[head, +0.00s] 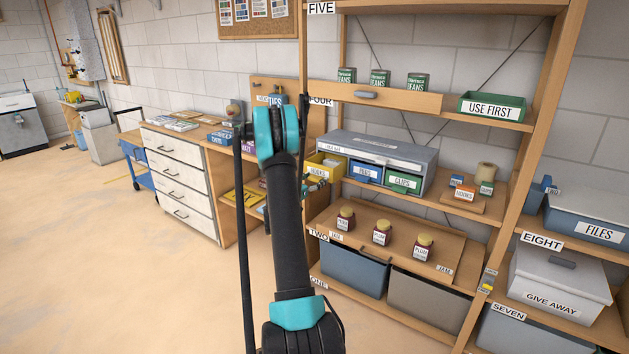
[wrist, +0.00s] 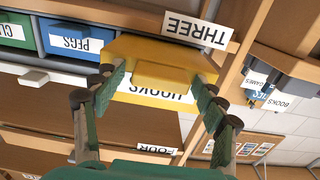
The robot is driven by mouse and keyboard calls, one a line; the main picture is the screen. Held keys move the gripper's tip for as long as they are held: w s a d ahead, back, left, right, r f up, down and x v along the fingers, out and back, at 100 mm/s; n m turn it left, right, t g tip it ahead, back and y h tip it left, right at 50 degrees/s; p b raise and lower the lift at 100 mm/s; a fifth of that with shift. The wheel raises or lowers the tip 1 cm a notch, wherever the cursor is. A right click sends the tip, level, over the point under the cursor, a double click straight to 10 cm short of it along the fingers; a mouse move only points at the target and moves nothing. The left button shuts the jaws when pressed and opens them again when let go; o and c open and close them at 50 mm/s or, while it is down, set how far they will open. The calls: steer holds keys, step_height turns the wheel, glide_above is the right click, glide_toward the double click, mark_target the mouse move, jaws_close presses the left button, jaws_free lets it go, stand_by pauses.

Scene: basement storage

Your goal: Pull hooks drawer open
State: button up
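The yellow hooks drawer (head: 326,160) is at the left end of the grey drawer unit (head: 405,150) on the middle shelf, partly hidden by my arm in the head view. In the wrist view, which is upside down, the yellow drawer front (wrist: 130,50) fills the centre, with its HOOKS label partly covered by its yellow handle (wrist: 165,76). My gripper (wrist: 157,82) is open, with one finger on each side of the handle. I cannot tell whether the fingers touch it. In the head view, my gripper (head: 316,184) is mostly hidden at the drawer front.
A blue PEGS drawer (head: 366,173) and a green CLIPS drawer (head: 403,182) sit beside it. Several jam jars stand on the tilted board (head: 425,240) below. A shelf post (wrist: 235,65) is close to my gripper. Open floor (head: 110,270) lies at left.

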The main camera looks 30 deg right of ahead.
steer(key=v, duration=1.2)
stand_by(0.5)
